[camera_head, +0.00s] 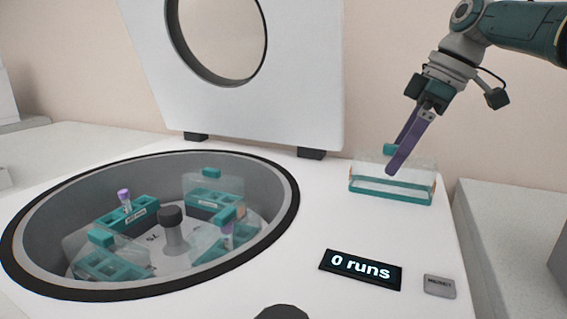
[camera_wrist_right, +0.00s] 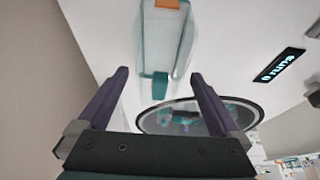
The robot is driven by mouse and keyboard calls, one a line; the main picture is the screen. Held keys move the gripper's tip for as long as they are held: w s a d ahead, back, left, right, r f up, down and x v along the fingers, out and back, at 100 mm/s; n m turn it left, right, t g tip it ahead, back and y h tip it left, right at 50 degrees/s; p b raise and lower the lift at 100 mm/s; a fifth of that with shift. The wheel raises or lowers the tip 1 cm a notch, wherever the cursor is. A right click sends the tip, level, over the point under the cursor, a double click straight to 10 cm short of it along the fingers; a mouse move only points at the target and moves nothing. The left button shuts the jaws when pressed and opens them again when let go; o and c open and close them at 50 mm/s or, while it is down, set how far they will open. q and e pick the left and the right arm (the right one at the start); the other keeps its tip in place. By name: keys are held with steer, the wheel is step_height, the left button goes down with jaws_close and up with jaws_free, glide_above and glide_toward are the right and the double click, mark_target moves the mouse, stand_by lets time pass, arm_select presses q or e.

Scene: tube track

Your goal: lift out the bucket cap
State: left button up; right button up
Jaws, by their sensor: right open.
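A clear bucket cap (camera_head: 369,172) with a teal rim and a teal tab on top sits on the white deck, right of the round bowl. It also shows in the right wrist view (camera_wrist_right: 163,50), its teal tab nearest the fingers. My right gripper (camera_head: 394,158) is open and empty, its purple fingers pointing down, very close to the cap; contact cannot be told. In the bowl, one bucket (camera_head: 134,214) holds a purple-topped tube and shows no cap. Other buckets, such as the rear one (camera_head: 214,201), carry clear covers with teal tabs. My left gripper is out of view.
The open lid (camera_head: 300,90) with a round window stands behind the bowl. The bowl has a black rim (camera_head: 292,190) and a dark central knob (camera_head: 171,216). A display (camera_head: 361,269) reads "0 runs", beside a grey button (camera_head: 440,286). The deck between bowl and cap is clear.

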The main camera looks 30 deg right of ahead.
steer(key=shift+x, duration=0.85)
steer(key=c, duration=1.3)
